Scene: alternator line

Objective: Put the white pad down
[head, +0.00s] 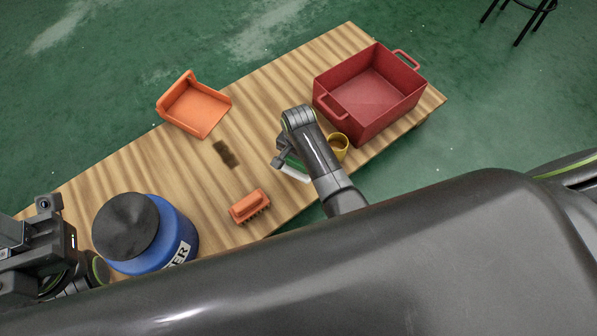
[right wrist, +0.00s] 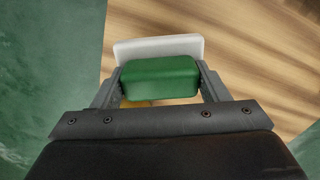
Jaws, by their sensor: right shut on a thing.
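The white pad (right wrist: 158,47) has a green block-shaped grip (right wrist: 160,78). My right gripper (right wrist: 160,82) is shut on the green grip, one finger on each side, with the white part beyond it. In the head view, the white pad (head: 293,173) shows as a pale strip beside my right gripper (head: 287,163), over the front part of the wooden table (head: 290,75). I cannot tell its exact height above the wood. My left gripper (head: 40,258) is at the left edge, and its fingers are not clear.
A dark stain (head: 225,153) marks the table. An orange dustpan (head: 200,103) lies behind it and an orange brush (head: 249,206) in front. A red crate (head: 366,100) and yellow cup (head: 339,146) stand right; a blue tub (head: 178,233) stands left. The middle has bare wood.

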